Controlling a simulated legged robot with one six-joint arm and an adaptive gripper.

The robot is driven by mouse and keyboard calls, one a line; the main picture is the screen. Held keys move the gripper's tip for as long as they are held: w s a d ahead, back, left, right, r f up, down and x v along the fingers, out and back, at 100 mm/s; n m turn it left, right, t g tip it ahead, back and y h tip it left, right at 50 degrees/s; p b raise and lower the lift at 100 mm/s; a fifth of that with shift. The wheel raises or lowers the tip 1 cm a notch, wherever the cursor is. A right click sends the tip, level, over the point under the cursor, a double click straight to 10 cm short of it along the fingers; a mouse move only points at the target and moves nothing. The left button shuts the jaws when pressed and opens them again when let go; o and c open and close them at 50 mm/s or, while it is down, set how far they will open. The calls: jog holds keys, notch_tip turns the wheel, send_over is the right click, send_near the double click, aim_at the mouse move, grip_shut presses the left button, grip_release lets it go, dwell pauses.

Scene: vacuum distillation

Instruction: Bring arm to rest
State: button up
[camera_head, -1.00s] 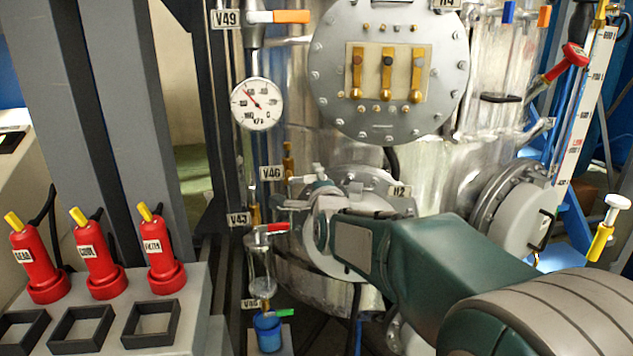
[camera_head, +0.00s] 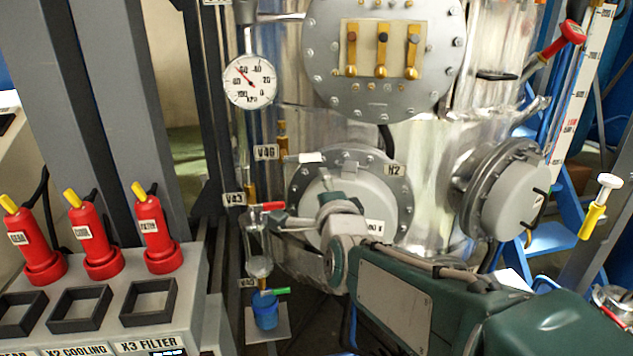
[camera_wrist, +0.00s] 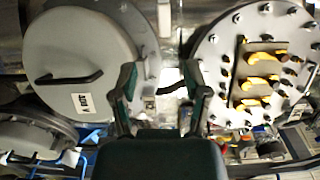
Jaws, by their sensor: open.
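My gripper (camera_wrist: 160,78) is open in the wrist view, its two dark green and grey fingers spread apart with nothing between them. In the head view my arm (camera_head: 430,295) reaches in from the lower right, with its wrist (camera_head: 343,230) in front of the lower part of the round flange H2 (camera_head: 302,205). The fingers are hard to make out there. In the wrist view a grey round cover with a black handle (camera_wrist: 70,78) is behind the left finger, and the flange with brass levers (camera_wrist: 262,78) is to the right.
A pressure gauge (camera_head: 250,82) and the red-handled valve V43 (camera_head: 272,206) are left of my wrist. A white-topped yellow tool (camera_head: 600,207) is at right.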

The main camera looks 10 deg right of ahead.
dwell(0.3)
jog(key=s+d+f+n+g, duration=0.1)
jog(key=s+f+n+g, duration=0.5)
jog(key=s+n, duration=0.3)
jog(key=s+d+f+n+g, duration=0.2)
jog(key=s+f+n+g, duration=0.4)
jog(key=s, duration=0.9)
jog(key=n, duration=0.3)
jog(key=shift+s+f, duration=0.2)
jog(key=shift+s, duration=0.1)
